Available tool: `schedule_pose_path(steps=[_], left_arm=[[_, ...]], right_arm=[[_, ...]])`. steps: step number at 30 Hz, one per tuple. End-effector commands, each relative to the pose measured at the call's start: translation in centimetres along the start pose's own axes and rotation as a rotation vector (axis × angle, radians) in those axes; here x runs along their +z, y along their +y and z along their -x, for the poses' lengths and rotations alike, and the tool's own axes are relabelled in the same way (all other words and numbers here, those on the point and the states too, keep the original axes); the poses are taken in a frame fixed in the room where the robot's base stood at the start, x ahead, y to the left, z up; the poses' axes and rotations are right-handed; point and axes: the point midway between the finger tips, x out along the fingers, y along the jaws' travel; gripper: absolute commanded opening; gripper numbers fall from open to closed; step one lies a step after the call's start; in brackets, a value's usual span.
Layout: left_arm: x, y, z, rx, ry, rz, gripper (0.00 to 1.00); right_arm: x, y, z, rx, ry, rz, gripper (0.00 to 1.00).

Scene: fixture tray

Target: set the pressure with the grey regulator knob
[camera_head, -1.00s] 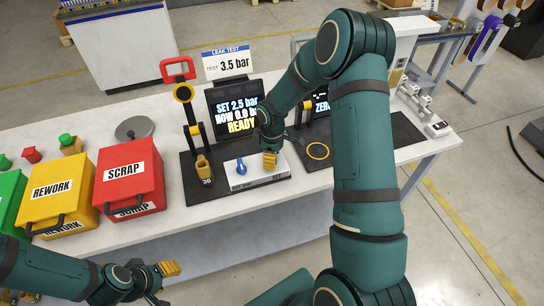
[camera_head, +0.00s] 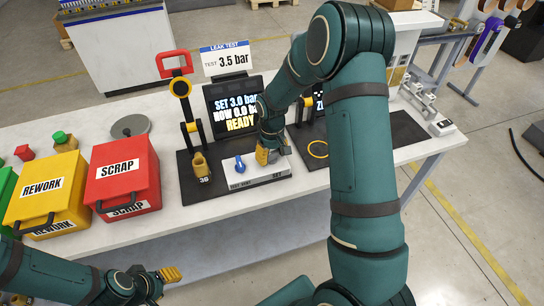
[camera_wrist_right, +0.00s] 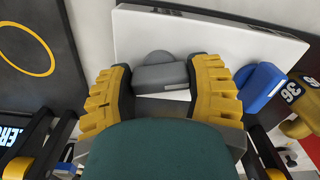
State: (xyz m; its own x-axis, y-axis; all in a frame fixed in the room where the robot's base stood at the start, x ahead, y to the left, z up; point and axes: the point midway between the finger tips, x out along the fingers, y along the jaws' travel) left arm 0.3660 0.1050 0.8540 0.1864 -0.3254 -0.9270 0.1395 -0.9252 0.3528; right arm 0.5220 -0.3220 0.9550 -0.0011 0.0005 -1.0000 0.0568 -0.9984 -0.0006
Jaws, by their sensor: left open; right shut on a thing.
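The grey regulator knob (camera_wrist_right: 160,76) sits on a white panel (camera_wrist_right: 225,38), between the yellow finger pads of my right gripper (camera_wrist_right: 163,70) in the right wrist view. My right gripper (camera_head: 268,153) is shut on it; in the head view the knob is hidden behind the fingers. The screen (camera_head: 232,108) reads SET 3.0 bar, NOW 0.0 bar, READY. A sign (camera_head: 227,60) above it reads LEAK TEST, TEST 3.5 bar. My left gripper (camera_head: 168,277) is open and empty, low in front of the table.
A blue knob (camera_head: 239,164) stands on the panel left of my right gripper. A brass part (camera_head: 201,164) tagged 36 sits under a red-handled clamp (camera_head: 180,86). A red SCRAP box (camera_head: 123,178) and a yellow REWORK box (camera_head: 46,195) stand further left.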

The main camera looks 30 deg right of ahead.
Motion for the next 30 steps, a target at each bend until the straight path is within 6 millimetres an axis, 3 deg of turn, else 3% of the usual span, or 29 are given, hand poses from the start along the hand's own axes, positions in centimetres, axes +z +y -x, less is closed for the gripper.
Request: schedule_pose_path(steps=[13, 30], left_arm=[[0.08, -0.19, -0.64, -0.001, 0.0, -0.001, 0.47], [0.09, -0.2, -0.69, -0.001, 0.0, -0.001, 0.47]], right_arm=[[-0.13, 0.04, 0.16, 0.001, 0.004, -0.249, 0.19], [-0.17, 0.08, 0.22, 0.001, 0.006, -0.294, 0.19]])
